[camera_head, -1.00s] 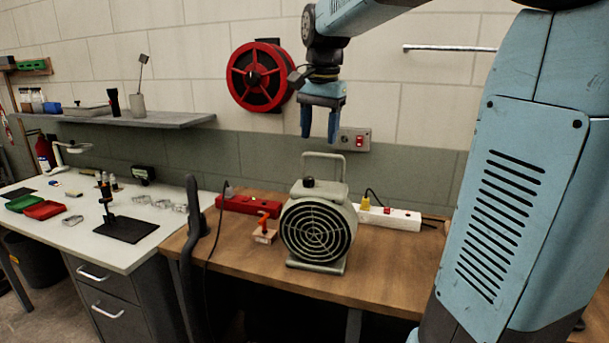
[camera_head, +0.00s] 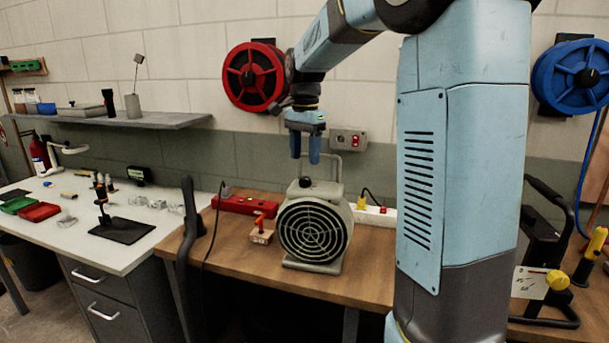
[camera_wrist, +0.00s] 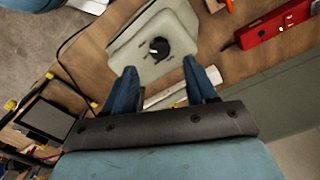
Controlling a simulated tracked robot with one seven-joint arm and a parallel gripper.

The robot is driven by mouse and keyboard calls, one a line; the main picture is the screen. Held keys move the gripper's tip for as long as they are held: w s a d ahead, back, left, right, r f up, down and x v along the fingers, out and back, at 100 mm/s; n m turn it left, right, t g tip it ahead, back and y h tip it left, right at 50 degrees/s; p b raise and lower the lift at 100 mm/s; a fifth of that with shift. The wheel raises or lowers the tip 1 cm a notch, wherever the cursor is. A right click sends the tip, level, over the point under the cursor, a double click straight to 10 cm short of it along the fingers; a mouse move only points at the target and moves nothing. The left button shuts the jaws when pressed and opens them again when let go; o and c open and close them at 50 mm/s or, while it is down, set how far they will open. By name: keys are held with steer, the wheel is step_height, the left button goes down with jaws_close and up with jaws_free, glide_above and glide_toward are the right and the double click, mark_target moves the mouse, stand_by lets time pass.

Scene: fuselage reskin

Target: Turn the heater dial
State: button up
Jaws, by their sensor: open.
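The heater (camera_head: 315,232) is a beige box with a round black grille, standing on the wooden bench. Its black dial (camera_head: 305,182) sits on top, and the carry handle rises behind it. In the wrist view the dial (camera_wrist: 158,48) shows as a black knob with a white mark on the heater's top (camera_wrist: 150,70). My gripper (camera_head: 305,160) points down just above the heater's top, close over the dial. In the wrist view my gripper (camera_wrist: 160,80) has its two blue fingers apart with nothing between them, and the dial lies beyond the fingertips.
A red power strip (camera_head: 245,205) and a small block with an orange part (camera_head: 262,232) are left of the heater. A white power strip (camera_head: 375,215) is right. A black hose-like upright (camera_head: 190,220) stands at the bench's left end. A wall socket (camera_head: 348,140) is behind.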

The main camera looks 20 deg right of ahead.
mark_target(305, 178)
steer(key=shift+a+f, duration=0.1)
steer(key=shift+f, duration=3.1)
jaws_close()
